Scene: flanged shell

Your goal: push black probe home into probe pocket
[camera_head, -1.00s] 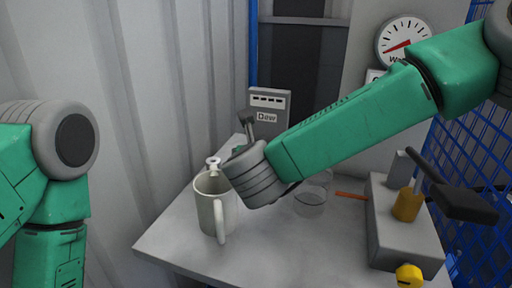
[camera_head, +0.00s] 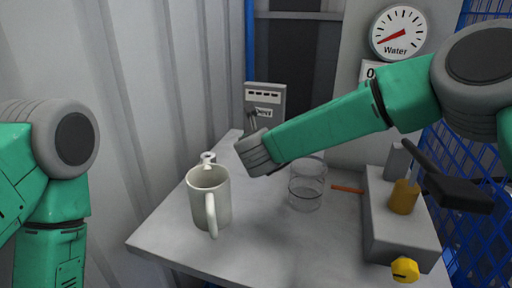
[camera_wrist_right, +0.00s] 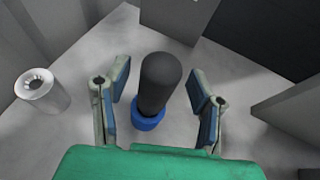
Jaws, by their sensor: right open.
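In the right wrist view a black probe (camera_wrist_right: 160,82), a dark rounded cylinder, stands with a blue ring (camera_wrist_right: 148,118) around its lower end. I cannot tell whether the ring is part of the probe or the rim of the probe pocket. My right gripper (camera_wrist_right: 158,88) is open, with one finger on each side of the probe and visible gaps between. In the head view the right gripper (camera_head: 252,122) is small and mostly hidden by its wrist, in front of the grey labelled box; the probe cannot be made out there. Of my left arm only links show.
A cream mug (camera_head: 209,198) stands on the grey table (camera_head: 255,240), with a small white cylinder (camera_head: 207,158) behind it, also in the wrist view (camera_wrist_right: 42,90). A clear glass (camera_head: 306,188) stands under my right forearm. A grey block (camera_head: 400,235) with a black lever is right.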

